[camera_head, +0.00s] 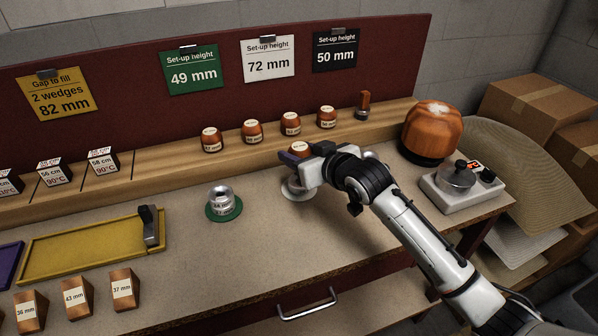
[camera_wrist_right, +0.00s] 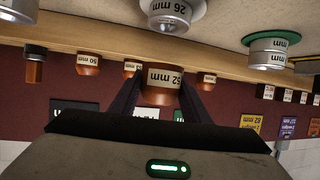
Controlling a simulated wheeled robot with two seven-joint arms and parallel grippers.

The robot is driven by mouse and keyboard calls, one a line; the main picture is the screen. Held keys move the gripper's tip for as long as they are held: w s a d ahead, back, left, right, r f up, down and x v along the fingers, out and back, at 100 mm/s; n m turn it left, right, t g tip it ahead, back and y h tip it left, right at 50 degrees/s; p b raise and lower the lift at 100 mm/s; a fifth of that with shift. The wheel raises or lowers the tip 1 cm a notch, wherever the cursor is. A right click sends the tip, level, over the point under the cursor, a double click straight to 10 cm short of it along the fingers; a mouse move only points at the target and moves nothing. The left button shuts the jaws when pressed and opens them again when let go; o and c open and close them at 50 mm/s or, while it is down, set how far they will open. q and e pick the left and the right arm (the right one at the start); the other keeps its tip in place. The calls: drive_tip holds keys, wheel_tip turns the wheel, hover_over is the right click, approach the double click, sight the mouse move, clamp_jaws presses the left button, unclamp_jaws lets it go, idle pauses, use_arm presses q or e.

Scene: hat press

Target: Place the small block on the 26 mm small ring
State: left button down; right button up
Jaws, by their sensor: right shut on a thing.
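The small block, round, orange-brown and labelled 52 mm, sits between the fingers of my right gripper (camera_wrist_right: 155,100), which is shut on it. In the head view the block's pale top (camera_head: 299,147) shows just past the gripper. The 26 mm small ring (camera_wrist_right: 169,14) is a silver ring on a white base (camera_head: 296,190). In the head view my gripper covers most of the ring. The wrist view is upside down and shows a gap between the held block and the ring, so they look apart. My left gripper is in neither view.
Several similar round blocks (camera_head: 252,132) stand on the wooden ledge behind. A silver ring stack (camera_head: 222,198) on a green base is to the left. A yellow tray (camera_head: 85,250) lies farther left. An orange hat form (camera_head: 432,132) and a scale-like device (camera_head: 462,190) are right, near my arm.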

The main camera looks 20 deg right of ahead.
drive_tip(key=shift+f, duration=2.45)
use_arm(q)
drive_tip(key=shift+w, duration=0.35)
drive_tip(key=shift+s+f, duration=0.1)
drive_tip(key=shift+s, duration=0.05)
use_arm(e)
drive_tip(key=o, duration=1.1)
drive_tip(key=shift+f, duration=0.15)
drive_tip(key=shift+s+r, duration=0.1)
drive_tip(key=shift+r, duration=0.15)
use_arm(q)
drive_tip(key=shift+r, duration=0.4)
use_arm(e)
drive_tip(key=v, duration=1.1)
drive_tip(key=shift+s+d+r, duration=0.1)
drive_tip(key=shift+s, duration=0.3)
